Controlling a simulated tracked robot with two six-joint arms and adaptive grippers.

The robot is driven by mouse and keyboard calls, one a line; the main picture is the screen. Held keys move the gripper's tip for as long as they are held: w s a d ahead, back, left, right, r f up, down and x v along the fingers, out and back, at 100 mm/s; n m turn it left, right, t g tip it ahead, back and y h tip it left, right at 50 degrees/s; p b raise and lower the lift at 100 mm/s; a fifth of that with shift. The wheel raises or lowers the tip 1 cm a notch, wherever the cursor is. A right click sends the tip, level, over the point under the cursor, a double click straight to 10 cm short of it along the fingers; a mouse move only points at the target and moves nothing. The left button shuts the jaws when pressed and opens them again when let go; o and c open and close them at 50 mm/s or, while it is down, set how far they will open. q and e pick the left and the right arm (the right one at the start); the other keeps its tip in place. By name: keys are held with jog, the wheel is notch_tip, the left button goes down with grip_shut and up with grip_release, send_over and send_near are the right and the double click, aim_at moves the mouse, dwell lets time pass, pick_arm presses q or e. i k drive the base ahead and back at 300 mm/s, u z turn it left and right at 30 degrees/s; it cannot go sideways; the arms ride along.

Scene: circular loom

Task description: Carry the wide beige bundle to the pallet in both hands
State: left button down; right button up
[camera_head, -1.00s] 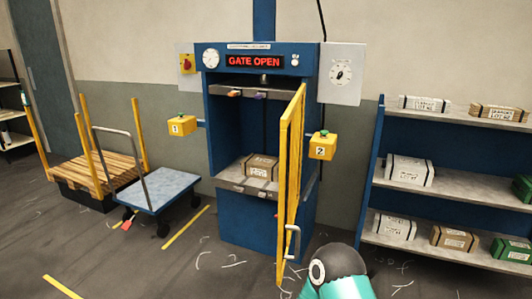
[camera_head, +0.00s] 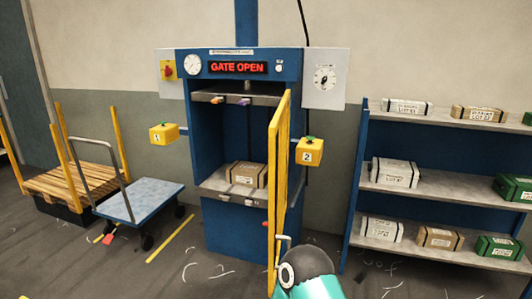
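A beige-brown strapped bundle (camera_head: 246,174) sits on the bed of the blue press, whose display reads GATE OPEN. Another beige bundle (camera_head: 440,237) lies on the bottom shelf at the right, and a tan one (camera_head: 477,113) is on the top shelf. I cannot tell from the pictures which is the wide one. The wooden pallet (camera_head: 75,182) with yellow posts stands at the far left. A teal and black part of my arm shows at the bottom centre, in front of the gate.
The yellow gate (camera_head: 280,185) stands swung open toward me. A flat cart (camera_head: 142,202) with a grey handle stands between pallet and press (camera_head: 228,230). Yellow button boxes flank the press. A shelf rack (camera_head: 400,178) with white and green bundles fills the right. Open floor lies in front.

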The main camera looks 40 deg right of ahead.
aim_at(241, 173)
jog(key=z, duration=0.05)
jog(key=i, duration=1.5)
jog(key=z, duration=0.45)
jog(key=i, duration=1.7)
jog(key=z, duration=0.8)
jog(key=i, duration=0.7)
jog(key=z, duration=0.1)
